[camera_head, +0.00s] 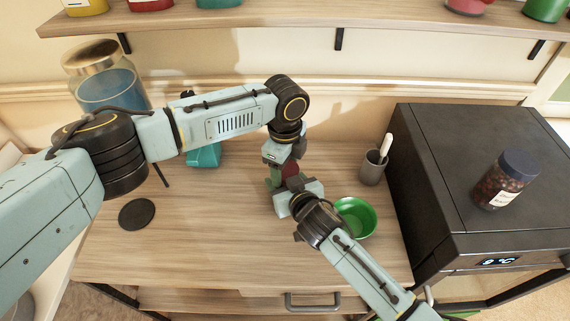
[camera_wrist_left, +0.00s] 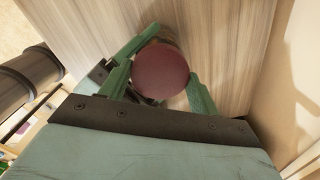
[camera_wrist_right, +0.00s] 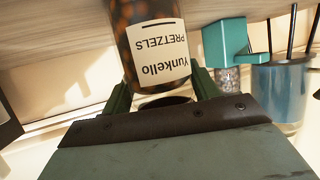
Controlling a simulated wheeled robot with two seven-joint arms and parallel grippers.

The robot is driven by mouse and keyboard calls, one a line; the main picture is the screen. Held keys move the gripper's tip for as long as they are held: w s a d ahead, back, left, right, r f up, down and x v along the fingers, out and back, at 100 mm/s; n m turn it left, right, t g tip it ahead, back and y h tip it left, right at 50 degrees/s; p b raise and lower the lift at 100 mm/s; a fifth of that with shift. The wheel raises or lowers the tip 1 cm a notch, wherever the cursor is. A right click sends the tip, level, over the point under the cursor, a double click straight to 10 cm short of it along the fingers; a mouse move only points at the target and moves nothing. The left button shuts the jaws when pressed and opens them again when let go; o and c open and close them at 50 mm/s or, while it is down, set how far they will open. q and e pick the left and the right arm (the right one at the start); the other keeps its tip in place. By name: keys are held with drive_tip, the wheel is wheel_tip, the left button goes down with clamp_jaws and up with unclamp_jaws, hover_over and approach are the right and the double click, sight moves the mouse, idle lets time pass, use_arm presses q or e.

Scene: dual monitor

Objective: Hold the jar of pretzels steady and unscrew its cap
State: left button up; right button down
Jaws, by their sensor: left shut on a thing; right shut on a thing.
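The pretzel jar, with dark contents and a white label (camera_wrist_right: 160,52), stands on the wooden table. It shows upside down in the right wrist view; in the head view the grippers largely hide it. Its dark red cap (camera_wrist_left: 160,72) is seen from above in the left wrist view, with a green finger on either side. My left gripper (camera_head: 283,170) reaches down from above and is shut on the cap. My right gripper (camera_wrist_right: 163,90) comes from the front and is shut on the jar, a finger at each side. I cannot tell whether the cap is loose.
A green bowl (camera_head: 356,217) sits right of the jar, and a grey cup (camera_head: 372,168) behind it. A black oven (camera_head: 440,150) bears another jar (camera_head: 503,182). A black disc (camera_head: 137,214), teal object (camera_head: 205,155) and gold-lidded glass jar (camera_head: 112,85) are left. The table's front left is clear.

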use_arm(q)
drive_tip(key=o, duration=1.1)
drive_tip(key=shift+r, duration=2.3)
drive_tip(key=shift+c, duration=0.4)
wheel_tip(320, 180, up, 3)
drive_tip(key=m, duration=0.3)
drive_tip(key=shift+f, duration=0.1)
wheel_tip(320, 180, down, 8)
drive_tip(key=shift+r, duration=0.25)
drive_tip(key=shift+c, duration=0.3)
